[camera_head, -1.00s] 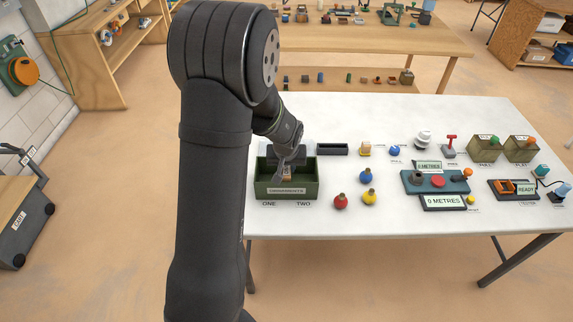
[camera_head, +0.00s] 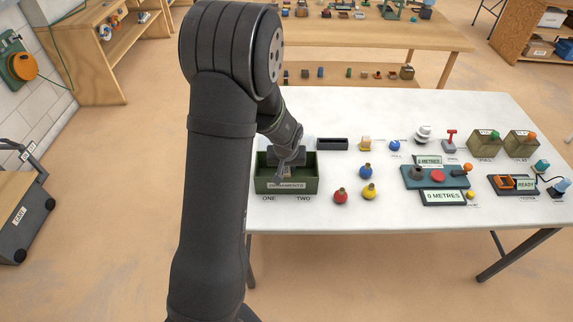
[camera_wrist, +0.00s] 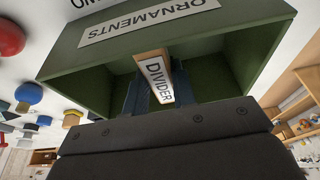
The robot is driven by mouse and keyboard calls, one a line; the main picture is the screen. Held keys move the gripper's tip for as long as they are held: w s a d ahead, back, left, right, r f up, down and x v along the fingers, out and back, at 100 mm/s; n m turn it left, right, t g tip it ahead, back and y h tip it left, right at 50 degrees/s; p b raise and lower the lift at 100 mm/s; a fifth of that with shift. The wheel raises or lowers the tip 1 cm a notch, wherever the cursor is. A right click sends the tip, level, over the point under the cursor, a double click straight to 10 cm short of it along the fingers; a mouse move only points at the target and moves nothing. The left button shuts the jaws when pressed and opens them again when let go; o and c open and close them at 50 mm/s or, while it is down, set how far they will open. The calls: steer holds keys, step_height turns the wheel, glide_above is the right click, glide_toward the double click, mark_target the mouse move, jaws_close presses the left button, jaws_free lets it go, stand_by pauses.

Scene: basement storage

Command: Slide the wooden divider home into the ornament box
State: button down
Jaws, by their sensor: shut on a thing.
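The green ornament box (camera_head: 300,186) stands at the table's front left, its front labelled ORNAMENTS. It also shows large and inverted in the wrist view (camera_wrist: 240,47). My gripper (camera_head: 287,176) reaches down into the box from above. In the wrist view its two fingers (camera_wrist: 156,88) are closed on either side of the wooden divider (camera_wrist: 151,55), labelled DIVIDER. The divider is inside the box, between open spaces left and right, near the labelled wall. Its lower end and any slot are hidden, so I cannot tell how deep it sits.
Red (camera_head: 340,195), yellow (camera_head: 369,191) and blue (camera_head: 366,171) ornaments stand just right of the box. A teal control panel (camera_head: 435,176) is further right. The table's front edge runs close before the box.

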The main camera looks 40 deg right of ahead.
steer(key=shift+f, duration=0.15)
steer(key=c, duration=1.1)
jaws_free()
steer(key=v, duration=1.7)
steer(key=shift+s+a+r, duration=0.1)
steer(key=shift+r, duration=0.15)
steer(key=shift+f, duration=0.1)
steer(key=x, duration=1.7)
steer(key=shift+f, duration=0.1)
